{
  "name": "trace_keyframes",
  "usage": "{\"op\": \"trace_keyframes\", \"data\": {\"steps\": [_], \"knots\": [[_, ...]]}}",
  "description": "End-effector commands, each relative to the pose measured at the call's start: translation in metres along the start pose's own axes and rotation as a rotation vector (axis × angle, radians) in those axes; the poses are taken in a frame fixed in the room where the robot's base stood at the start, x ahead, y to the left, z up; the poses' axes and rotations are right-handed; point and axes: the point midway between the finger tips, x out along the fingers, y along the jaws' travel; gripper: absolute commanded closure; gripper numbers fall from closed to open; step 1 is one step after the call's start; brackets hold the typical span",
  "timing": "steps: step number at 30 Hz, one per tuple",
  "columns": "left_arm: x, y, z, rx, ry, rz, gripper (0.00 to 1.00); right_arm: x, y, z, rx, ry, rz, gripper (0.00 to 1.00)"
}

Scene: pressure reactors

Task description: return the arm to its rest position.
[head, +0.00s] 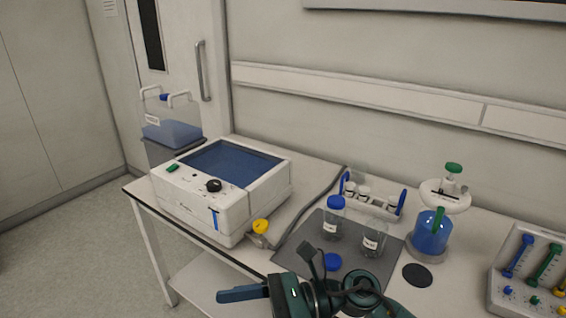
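My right gripper (243,293) is at the bottom centre of the head view, at the table's front edge. Its arm comes in from the bottom right, and its blue fingertip part points left. I cannot tell from this angle whether the fingers are apart or together; nothing is visibly held. It is in front of the grey mat (290,258) and hides part of the mat's front. My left gripper is not in view.
A white bath unit (220,222) with a blue top stands at left. On the mat are a blue-capped bottle (333,220), a clear beaker (374,240) and a blue cap (332,262). Behind is a vial rack (372,198); right are a blue reactor vessel (431,235) and a tool tray (497,293).

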Motion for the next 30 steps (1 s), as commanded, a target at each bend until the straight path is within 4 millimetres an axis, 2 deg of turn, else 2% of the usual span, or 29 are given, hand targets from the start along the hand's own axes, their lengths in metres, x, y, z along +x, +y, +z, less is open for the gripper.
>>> {"op": "trace_keyframes", "data": {"steps": [1, 4, 6, 8, 10, 13, 15, 19, 20, 24, 30], "knots": [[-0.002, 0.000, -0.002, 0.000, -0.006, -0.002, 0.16, -0.002, 0.001, 0.015, 0.197, -0.180, -0.052, 0.33], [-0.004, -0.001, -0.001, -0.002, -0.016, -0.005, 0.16, -0.026, -0.014, 0.033, 0.600, -0.522, -0.147, 0.33], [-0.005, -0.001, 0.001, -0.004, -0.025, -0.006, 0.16, -0.054, -0.028, 0.029, 0.894, -0.757, -0.205, 0.33], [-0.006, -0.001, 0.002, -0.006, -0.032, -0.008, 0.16, -0.081, -0.039, 0.013, 1.147, -0.958, -0.250, 0.33], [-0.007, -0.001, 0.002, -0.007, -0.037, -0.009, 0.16, -0.114, -0.047, -0.019, 1.443, -1.196, -0.298, 0.33], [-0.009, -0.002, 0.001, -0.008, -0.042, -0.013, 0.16, -0.155, -0.041, -0.081, 1.835, -1.532, -0.352, 0.33], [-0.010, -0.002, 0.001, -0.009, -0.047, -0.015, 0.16, -0.174, -0.028, -0.124, 2.052, -1.733, -0.377, 0.33], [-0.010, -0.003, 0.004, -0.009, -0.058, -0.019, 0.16, -0.192, 0.005, -0.183, 2.330, -2.023, -0.406, 0.33], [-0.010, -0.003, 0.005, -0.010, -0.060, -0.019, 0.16, -0.194, 0.011, -0.193, -2.319, 2.025, 0.399, 0.33], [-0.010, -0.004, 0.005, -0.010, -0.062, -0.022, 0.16, -0.198, 0.032, -0.219, -2.167, 1.927, 0.364, 0.33], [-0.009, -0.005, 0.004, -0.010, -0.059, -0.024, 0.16, -0.199, 0.036, -0.224, -2.137, 1.907, 0.356, 0.33]]}}
